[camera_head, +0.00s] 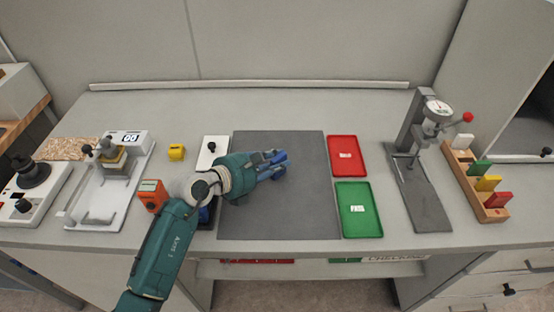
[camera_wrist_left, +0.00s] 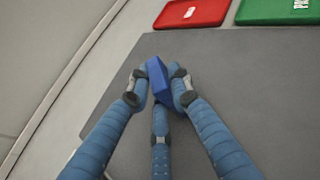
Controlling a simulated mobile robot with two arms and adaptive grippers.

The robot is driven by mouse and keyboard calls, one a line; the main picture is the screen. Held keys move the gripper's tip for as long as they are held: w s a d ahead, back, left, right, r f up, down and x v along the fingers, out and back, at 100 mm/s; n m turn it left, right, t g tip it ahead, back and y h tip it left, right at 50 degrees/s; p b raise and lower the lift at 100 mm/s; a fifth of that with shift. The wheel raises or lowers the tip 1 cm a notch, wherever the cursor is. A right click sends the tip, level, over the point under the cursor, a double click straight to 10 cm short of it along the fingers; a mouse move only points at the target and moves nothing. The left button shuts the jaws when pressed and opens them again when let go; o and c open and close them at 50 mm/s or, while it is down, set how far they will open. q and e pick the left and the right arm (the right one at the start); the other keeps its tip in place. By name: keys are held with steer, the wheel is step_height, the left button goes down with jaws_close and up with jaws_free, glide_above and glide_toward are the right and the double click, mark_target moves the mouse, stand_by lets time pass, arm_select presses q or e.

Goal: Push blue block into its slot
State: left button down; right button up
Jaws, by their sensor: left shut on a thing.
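My left gripper (camera_head: 277,163) is over the dark grey mat (camera_head: 300,205). Its blue three-finger jaws are shut on the blue block (camera_wrist_left: 157,79), which shows between the fingertips in the left wrist view, tilted. In the head view the block is hard to tell from the blue fingers. The wooden rack (camera_head: 463,165) stands at the far right, well away from the gripper. It holds a white block (camera_head: 463,141), a green block (camera_head: 480,167), a yellow block (camera_head: 487,183) and a red block (camera_head: 498,200). My right gripper is not in view.
A red tray (camera_head: 345,142) and a green tray (camera_head: 358,224) lie right of the mat. A press with a dial gauge (camera_head: 432,118) stands between them and the rack. A yellow block-like item (camera_head: 176,151) and an orange device (camera_head: 151,190) are at left.

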arm_select(q)
steer(key=shift+f, duration=0.2)
steer(key=c, duration=1.6)
jaws_free()
